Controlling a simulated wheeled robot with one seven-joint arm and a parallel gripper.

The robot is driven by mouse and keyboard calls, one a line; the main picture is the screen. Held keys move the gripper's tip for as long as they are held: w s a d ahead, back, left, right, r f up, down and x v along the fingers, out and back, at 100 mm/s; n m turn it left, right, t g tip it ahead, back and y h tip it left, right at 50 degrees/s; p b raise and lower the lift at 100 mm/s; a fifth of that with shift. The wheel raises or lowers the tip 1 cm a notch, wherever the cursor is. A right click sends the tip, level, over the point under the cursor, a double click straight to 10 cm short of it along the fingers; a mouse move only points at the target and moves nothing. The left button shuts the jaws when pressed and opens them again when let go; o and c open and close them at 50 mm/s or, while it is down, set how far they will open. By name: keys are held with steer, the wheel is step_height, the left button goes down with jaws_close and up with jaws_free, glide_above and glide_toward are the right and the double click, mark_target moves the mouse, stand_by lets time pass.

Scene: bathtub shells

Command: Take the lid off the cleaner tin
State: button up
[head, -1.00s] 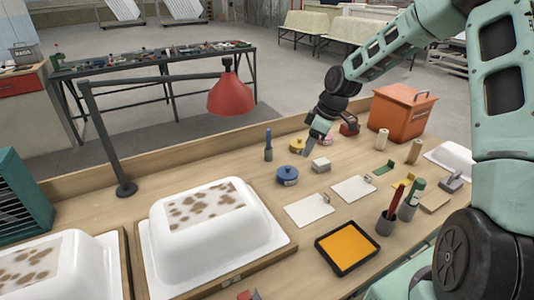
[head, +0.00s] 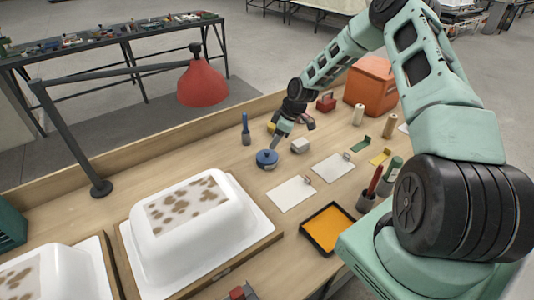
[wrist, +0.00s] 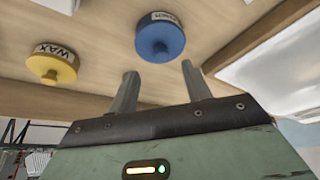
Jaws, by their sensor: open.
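A round blue tin (head: 267,159) with a knobbed lid on top stands on the bench; it also shows in the wrist view (wrist: 160,38), its pale label hard to read. My gripper (head: 276,143) is just behind and above the blue tin in the head view. In the wrist view my gripper (wrist: 159,73) is open and empty, its fingers pointing toward the blue tin, with the knob roughly between their lines. I see no clear contact.
A white tub shell (head: 195,235) fills the front left, with a red lamp (head: 202,84) behind it. A blue-handled tool (head: 246,130) stands left of the tin.

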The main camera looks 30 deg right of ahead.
mark_target(268, 151)
steer(key=shift+a+p+x, duration=0.2)
steer(key=shift+p+x, duration=1.15)
steer(key=shift+x, duration=1.05)
steer(key=shift+w+a+f, duration=0.1)
steer(key=shift+w+f, duration=0.05)
steer(key=shift+f, duration=0.4)
steer(key=shift+c, duration=0.3)
jaws_close()
